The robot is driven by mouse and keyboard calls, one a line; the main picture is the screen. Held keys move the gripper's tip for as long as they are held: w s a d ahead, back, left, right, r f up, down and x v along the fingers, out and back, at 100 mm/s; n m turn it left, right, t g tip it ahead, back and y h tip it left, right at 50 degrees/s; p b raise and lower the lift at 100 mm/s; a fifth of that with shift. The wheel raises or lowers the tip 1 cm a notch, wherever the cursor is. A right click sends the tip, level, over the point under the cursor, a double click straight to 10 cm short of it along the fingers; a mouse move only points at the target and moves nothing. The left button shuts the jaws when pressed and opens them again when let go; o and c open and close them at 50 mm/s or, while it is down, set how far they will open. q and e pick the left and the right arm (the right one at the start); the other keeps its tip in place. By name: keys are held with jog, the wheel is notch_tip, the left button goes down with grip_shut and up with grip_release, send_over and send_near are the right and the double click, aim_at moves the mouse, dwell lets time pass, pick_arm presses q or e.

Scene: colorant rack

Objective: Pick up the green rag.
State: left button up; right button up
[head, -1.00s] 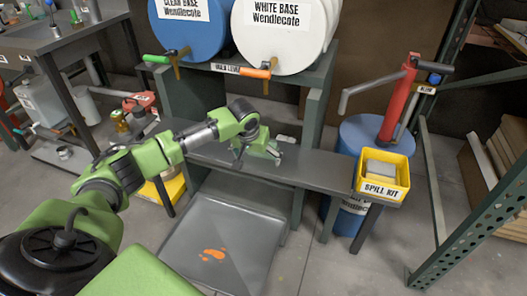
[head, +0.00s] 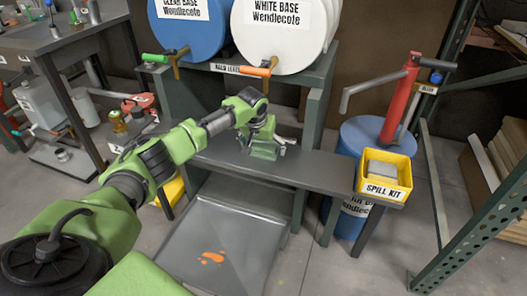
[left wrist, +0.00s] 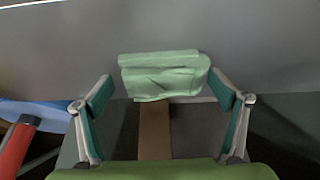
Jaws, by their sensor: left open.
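The green rag (left wrist: 163,76) is pale and folded, and it lies on the grey shelf in the left wrist view. My left gripper (left wrist: 161,90) is open, with one teal-padded finger on each side of the rag. The rag lies between and slightly beyond the fingertips, with a gap on both sides. In the head view my left gripper (head: 266,146) is low over the grey shelf (head: 315,173) below the drums. There I cannot separate the rag from the green gripper. My right gripper is in neither view.
The yellow spill kit bin (head: 384,176) stands at the shelf's right end. A blue drum (head: 375,140) with a red hand pump (head: 400,95) is behind it. A white drum (head: 285,40) with an orange-handled tap hangs above. A grey tray (head: 222,240) with an orange spill lies below.

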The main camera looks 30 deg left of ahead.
aim_at(264, 145)
pick_arm(q)
jog(key=c, duration=1.1)
jog(key=shift+r, duration=0.4)
notch_tip(264, 145, up, 2)
jog(key=shift+r+p, duration=0.1)
jog(key=shift+p, duration=0.3)
jog(key=s+a+r+p, duration=0.3)
jog(key=s+a+r, duration=0.2)
jog(key=s+r, duration=0.5)
jog(key=s, duration=0.3)
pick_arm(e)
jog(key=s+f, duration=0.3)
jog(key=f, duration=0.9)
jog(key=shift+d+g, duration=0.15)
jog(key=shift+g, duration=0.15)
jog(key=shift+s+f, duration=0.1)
